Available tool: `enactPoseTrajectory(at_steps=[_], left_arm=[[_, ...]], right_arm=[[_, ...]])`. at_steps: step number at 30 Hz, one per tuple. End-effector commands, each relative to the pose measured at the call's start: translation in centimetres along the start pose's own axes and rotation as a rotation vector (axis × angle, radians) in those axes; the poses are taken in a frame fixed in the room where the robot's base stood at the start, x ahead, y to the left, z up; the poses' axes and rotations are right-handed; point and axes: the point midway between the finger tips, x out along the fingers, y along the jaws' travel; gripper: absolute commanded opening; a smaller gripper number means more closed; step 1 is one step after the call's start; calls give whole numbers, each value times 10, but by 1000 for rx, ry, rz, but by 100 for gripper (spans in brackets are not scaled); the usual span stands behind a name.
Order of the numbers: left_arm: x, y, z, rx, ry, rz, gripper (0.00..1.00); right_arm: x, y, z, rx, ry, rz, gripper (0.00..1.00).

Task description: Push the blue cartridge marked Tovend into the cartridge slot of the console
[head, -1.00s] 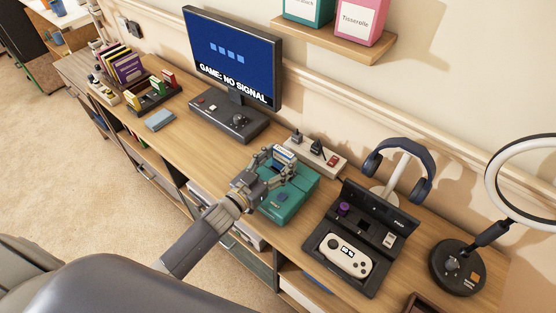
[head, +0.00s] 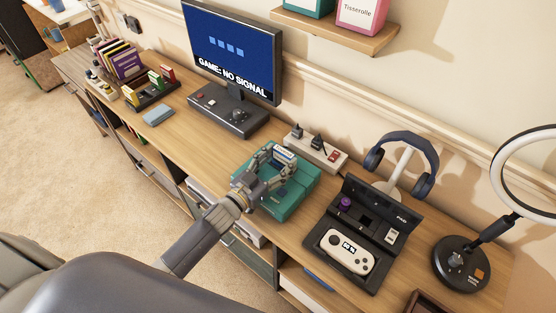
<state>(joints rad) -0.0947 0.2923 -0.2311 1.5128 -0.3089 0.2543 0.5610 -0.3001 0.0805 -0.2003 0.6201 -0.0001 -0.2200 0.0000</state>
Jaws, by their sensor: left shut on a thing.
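The teal console (head: 297,199) sits on the desk in the middle of the head view. My left gripper (head: 276,160) is over its back part, shut on the blue cartridge (head: 284,154). The cartridge stands upright between the fingers with a pale label on its upper part; the label is too small to read for certain. The cartridge's lower end and the console's slot are hidden by the gripper, so I cannot tell how deep the cartridge sits. My right gripper is not in view.
A monitor (head: 232,52) reading "GAME: NO SIGNAL" stands behind on a dark base. A power strip (head: 315,149) lies behind the console. An open black case (head: 375,240) with a white handheld is to the right. A cartridge rack (head: 152,95) is at the left.

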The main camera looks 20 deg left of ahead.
Motion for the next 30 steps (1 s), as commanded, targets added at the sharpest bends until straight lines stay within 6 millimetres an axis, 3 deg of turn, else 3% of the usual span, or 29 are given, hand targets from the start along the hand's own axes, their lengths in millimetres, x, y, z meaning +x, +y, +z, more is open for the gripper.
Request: enactPoseTrajectory(at_steps=[10,11,14,25,30], left_arm=[[0,0,9,-1,2,0,33],[0,0,8,-1,2,0,60],[0,0,8,-1,1,0,81],[-1,0,9,-1,-1,0,81],[-14,0,10,-2,-2,-1,81]], right_arm=[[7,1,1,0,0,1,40],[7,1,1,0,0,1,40],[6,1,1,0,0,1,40],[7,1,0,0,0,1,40],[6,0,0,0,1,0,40]])
